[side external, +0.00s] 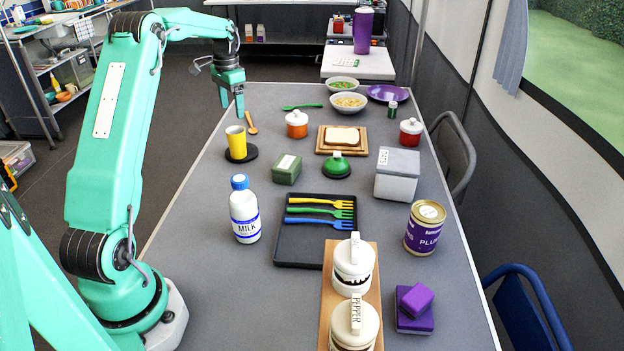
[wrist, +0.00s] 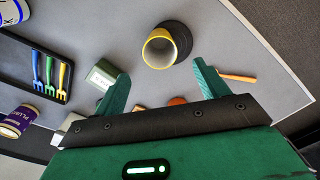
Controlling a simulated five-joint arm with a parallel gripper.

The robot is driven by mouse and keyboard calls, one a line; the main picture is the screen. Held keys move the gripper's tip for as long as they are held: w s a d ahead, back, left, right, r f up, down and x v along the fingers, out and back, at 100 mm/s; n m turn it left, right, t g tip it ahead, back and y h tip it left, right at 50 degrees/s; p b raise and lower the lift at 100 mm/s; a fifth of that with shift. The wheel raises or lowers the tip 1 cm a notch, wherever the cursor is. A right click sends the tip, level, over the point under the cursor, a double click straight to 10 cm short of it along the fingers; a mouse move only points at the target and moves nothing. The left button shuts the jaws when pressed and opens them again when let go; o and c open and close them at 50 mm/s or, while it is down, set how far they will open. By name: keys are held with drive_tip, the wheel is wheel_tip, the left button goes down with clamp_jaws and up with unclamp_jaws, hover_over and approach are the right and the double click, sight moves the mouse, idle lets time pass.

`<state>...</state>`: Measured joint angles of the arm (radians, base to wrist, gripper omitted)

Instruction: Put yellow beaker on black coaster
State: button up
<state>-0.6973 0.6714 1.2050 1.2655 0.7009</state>
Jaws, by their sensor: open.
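The yellow beaker (side external: 236,141) stands upright on the round black coaster (side external: 250,155) near the table's left edge in the side view. In the wrist view the beaker (wrist: 160,50) shows its open mouth, with the dark coaster (wrist: 182,34) under and behind it. My gripper (side external: 231,103) is above the table, higher than the beaker and close to it. In the wrist view my gripper (wrist: 160,82) has its two fingers spread wide, with nothing between them. The beaker lies beyond the fingertips, apart from them.
A wooden spoon (side external: 251,123) lies just behind the beaker. A green box (side external: 287,169), a milk bottle (side external: 244,210) and a black tray (side external: 288,252) with coloured forks stand nearer the camera. An orange lidded pot (side external: 297,125) is to the right. Table around the coaster is clear.

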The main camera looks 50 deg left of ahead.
drive_tip(key=shift+r, duration=0.65)
drive_tip(key=s+d+r+t, duration=0.1)
drive_tip(key=d+r, duration=0.3)
drive_tip(key=d, duration=0.3)
drive_tip(key=s+d+r+y, duration=0.1)
drive_tip(key=s+d+r, duration=0.15)
drive_tip(key=d, duration=0.35)
drive_tip(key=s+d+r+t, duration=0.1)
drive_tip(key=d+r, duration=0.3)
drive_tip(key=d, duration=0.3)
drive_tip(key=s+d+f+t+h, duration=0.1)
drive_tip(key=s+d+f+t, duration=0.2)
drive_tip(key=s+d, duration=1.3)
drive_tip(key=shift+s+d+t, duration=0.2)
drive_tip(key=shift+s+t, duration=0.1)
